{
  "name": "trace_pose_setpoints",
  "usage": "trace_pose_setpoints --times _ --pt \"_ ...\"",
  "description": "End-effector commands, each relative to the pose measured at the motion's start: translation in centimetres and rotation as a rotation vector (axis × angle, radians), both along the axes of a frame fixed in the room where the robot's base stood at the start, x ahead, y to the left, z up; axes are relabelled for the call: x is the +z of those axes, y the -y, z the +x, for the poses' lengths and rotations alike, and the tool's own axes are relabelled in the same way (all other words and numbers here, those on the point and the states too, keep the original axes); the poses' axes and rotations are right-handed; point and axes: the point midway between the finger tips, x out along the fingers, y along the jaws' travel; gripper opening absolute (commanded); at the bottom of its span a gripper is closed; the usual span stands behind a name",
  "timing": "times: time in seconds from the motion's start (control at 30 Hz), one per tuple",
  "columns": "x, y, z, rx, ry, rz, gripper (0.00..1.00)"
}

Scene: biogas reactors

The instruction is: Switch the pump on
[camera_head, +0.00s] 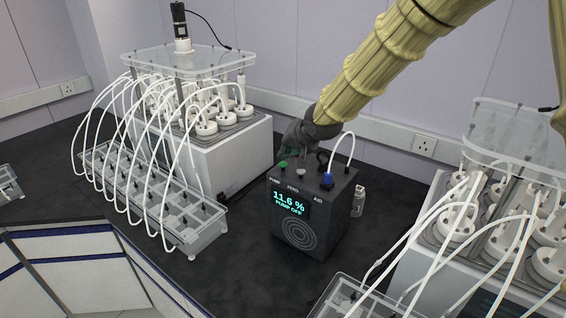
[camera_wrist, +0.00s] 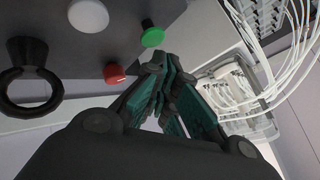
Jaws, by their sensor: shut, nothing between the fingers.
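The dark pump box (camera_head: 318,238) stands on the dark bench in the head view. Its screen (camera_head: 289,203) reads "11.6 %" and "PUMP OFF". A green button (camera_head: 283,164), with a label like "PUMP" below it, sits at the top left; a pale button (camera_head: 302,163) labelled "ZERO" is beside it. In the wrist view the green button (camera_wrist: 152,36), pale button (camera_wrist: 88,17) and a red button (camera_wrist: 115,74) show on the panel. My gripper (camera_wrist: 157,68) is shut and empty, its tips close to the green and red buttons. I cannot tell whether it touches either.
A black ring (camera_wrist: 28,76) and a blue fitting (camera_head: 327,181) with a white tube rise from the box. A reactor rack with a tray of tubes (camera_head: 195,240) stands left, another reactor rack (camera_head: 510,145) right. A small bottle (camera_head: 358,202) stands beside the box.

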Motion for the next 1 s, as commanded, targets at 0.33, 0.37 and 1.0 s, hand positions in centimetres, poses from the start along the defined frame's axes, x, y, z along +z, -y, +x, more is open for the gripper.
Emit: trace_pose_setpoints --times 0.33,0.37,1.0 --pt "2.6 0.0 0.0 0.001 0.0 0.001 0.0" --pt "2.8 0.0 0.0 -0.001 0.0 0.001 0.0" --pt "5.9 0.0 0.0 0.0 0.0 0.0 0.0"
